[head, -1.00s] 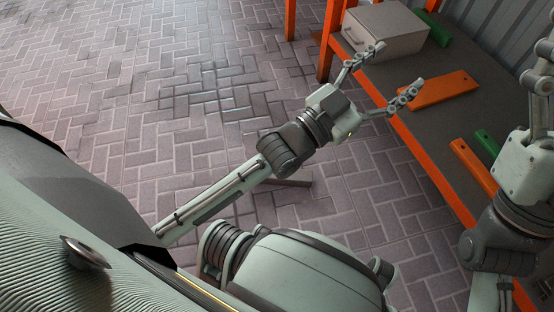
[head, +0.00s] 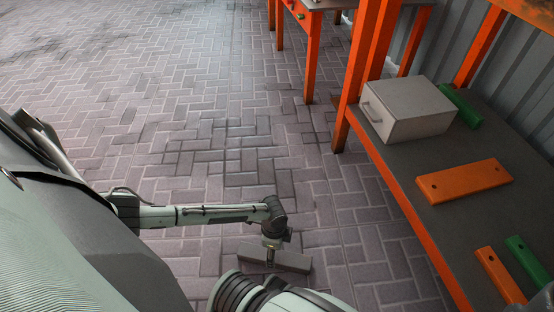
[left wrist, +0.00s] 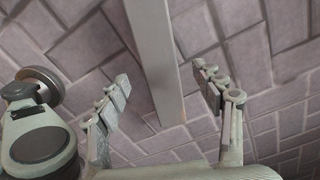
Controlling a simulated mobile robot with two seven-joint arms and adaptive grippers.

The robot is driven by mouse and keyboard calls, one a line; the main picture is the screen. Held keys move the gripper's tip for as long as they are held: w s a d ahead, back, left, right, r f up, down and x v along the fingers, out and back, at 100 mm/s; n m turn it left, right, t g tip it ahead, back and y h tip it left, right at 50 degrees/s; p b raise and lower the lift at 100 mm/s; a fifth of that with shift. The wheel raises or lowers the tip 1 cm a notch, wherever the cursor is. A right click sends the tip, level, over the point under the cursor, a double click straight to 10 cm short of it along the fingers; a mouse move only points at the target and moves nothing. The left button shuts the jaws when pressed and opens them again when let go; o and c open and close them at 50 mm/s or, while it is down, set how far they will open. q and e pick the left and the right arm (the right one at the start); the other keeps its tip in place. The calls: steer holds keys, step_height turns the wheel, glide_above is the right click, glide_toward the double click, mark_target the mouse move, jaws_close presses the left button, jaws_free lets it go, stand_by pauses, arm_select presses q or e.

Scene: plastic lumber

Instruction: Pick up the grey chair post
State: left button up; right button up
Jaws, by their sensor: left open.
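The grey chair post (head: 294,261) lies on the brick floor in the lower middle of the head view. It is a long straight bar, and it also shows in the left wrist view (left wrist: 155,50), running from the top edge down between the fingers. My left gripper (head: 270,258) points down over the post, near its middle in the head view. In the left wrist view the left gripper (left wrist: 163,85) is open, with one finger on each side of the post and a gap to both. My right gripper is out of view.
An orange-framed bench (head: 410,213) stands on the right. It bears a grey box (head: 408,110) with a handle, an orange plank (head: 465,181) and green pieces (head: 463,105). Another orange-legged table (head: 312,60) stands behind. The floor at the left and middle is clear.

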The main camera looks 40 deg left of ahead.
arm_select(q)
step_height(320, 180, down, 6)
steer(key=b, duration=0.3)
steer(key=shift+r, duration=0.15)
steer(key=shift+r, duration=0.1)
jaws_close()
